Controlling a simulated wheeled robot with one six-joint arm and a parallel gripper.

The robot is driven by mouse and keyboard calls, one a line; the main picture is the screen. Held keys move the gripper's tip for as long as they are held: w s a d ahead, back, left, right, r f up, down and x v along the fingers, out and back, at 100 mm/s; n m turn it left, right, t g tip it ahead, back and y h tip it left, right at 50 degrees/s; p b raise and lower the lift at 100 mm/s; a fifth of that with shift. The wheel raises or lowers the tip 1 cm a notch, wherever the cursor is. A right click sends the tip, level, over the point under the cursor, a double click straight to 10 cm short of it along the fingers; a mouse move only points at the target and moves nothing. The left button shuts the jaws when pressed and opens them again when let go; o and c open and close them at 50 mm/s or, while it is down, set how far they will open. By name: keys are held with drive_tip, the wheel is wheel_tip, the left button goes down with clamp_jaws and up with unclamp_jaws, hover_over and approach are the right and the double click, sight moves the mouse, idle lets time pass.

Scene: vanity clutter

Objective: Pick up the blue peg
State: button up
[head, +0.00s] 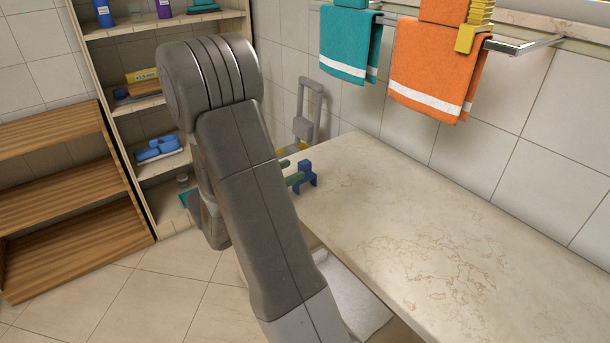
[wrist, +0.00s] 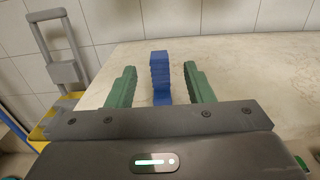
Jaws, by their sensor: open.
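The blue peg (head: 306,173) stands on the marble counter (head: 420,230) near its far left end in the head view. In the wrist view the blue peg (wrist: 160,75) stands upright between the two green fingers of my gripper, with a visible gap on each side. My gripper (head: 292,172) is open and reaches toward the peg from the left. Its fingers also show in the wrist view (wrist: 161,86). The peg's lower part is partly hidden behind the gripper body in the wrist view.
A teal towel (head: 349,45) and an orange towel (head: 437,67) hang on a rail above the counter. Shelves (head: 155,110) with small items and a wooden rack (head: 60,190) stand at left. The rest of the counter is clear.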

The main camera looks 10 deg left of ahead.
drive_tip(key=shift+r+x, duration=0.2)
drive_tip(key=shift+x, duration=3.5)
drive_tip(key=shift+c, duration=0.5)
clamp_jaws()
